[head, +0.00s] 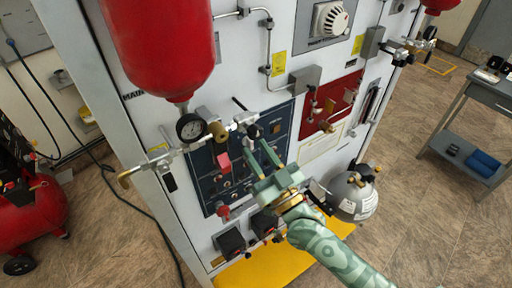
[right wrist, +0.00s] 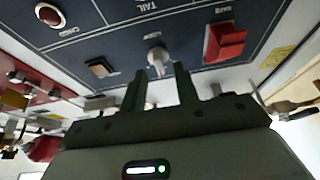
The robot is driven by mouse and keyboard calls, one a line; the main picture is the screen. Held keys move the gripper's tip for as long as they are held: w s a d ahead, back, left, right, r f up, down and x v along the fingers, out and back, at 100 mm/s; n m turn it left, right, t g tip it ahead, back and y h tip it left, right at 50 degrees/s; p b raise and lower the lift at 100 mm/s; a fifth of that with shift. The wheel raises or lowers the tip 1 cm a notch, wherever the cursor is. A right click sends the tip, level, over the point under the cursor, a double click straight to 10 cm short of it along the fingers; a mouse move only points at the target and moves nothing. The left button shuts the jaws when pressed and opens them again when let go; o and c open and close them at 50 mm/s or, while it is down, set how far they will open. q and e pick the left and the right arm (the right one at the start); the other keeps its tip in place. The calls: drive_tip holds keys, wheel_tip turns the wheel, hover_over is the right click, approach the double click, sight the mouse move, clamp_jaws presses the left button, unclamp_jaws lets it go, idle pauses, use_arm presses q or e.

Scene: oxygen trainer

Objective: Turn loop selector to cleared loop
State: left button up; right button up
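A dark blue control panel (head: 205,183) is set in the white cabinet front. My right gripper (head: 257,153) is in front of its upper right part. In the right wrist view my right gripper (right wrist: 160,78) is open, with a clear gap between its two fingers. A small silver selector lever (right wrist: 157,56) on the blue panel shows between the fingertips; I see no contact with either finger. In the head view the gripper hides this part of the panel. My left gripper is not in view.
A red guarded switch (right wrist: 225,42) and a red round lamp or button (right wrist: 50,14) are near the lever. A pressure gauge (head: 190,127) and pipework stand out at the panel's top left. A red cylinder (head: 160,45) hangs above. A grey tank (head: 352,195) is at right.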

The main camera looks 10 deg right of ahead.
drive_tip(key=shift+w+a+r, duration=0.2)
drive_tip(key=shift+w+a, duration=0.05)
drive_tip(key=shift+w, duration=0.3)
clamp_jaws()
